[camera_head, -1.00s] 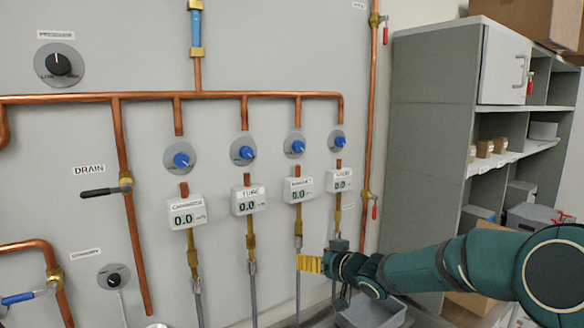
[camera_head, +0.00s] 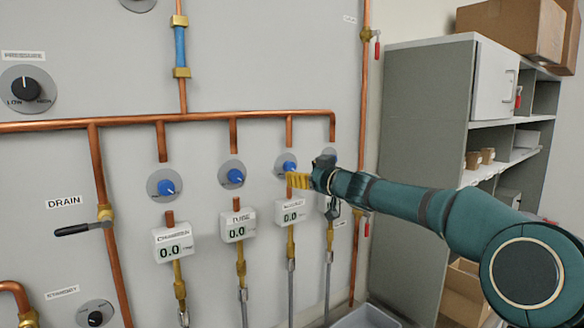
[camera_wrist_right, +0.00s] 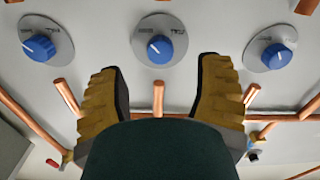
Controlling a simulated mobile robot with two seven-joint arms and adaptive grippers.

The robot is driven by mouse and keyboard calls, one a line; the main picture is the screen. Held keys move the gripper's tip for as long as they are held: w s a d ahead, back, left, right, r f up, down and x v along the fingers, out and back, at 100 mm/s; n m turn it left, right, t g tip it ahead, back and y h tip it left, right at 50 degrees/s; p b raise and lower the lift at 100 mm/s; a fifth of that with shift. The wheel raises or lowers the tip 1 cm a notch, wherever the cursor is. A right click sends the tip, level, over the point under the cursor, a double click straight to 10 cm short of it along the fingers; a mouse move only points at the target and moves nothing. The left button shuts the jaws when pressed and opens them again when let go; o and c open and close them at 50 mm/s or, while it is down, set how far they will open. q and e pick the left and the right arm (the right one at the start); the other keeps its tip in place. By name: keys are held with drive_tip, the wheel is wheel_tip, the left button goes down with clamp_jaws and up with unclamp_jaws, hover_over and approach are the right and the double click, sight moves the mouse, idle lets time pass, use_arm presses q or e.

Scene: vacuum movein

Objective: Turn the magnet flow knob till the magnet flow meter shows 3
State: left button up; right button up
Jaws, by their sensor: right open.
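The magnet flow knob (camera_head: 288,166) is a blue knob on a round grey plate on the wall panel, third from the left in its row. Below it, the white magnet flow meter (camera_head: 292,214) reads 0.0. My right gripper (camera_head: 298,181) is at the magnet knob's lower right in the head view, its yellow fingers partly overlapping the plate. In the right wrist view, which looks upside down, the fingers (camera_wrist_right: 160,85) are spread and empty, with the magnet knob (camera_wrist_right: 159,48) beyond the gap between them. I see no contact. My left gripper is not in view.
The chamber knob (camera_head: 165,187) and tube knob (camera_head: 235,176) are to the left. A fourth knob and its meter are partly hidden behind my right gripper. A copper pipe (camera_head: 205,119) runs above the row. A grey shelf unit (camera_head: 420,140) stands at the right.

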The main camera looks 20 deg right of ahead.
sight(292, 168)
drive_tip(key=shift+p+x, duration=0.7)
drive_tip(key=shift+x, duration=1.95)
clamp_jaws()
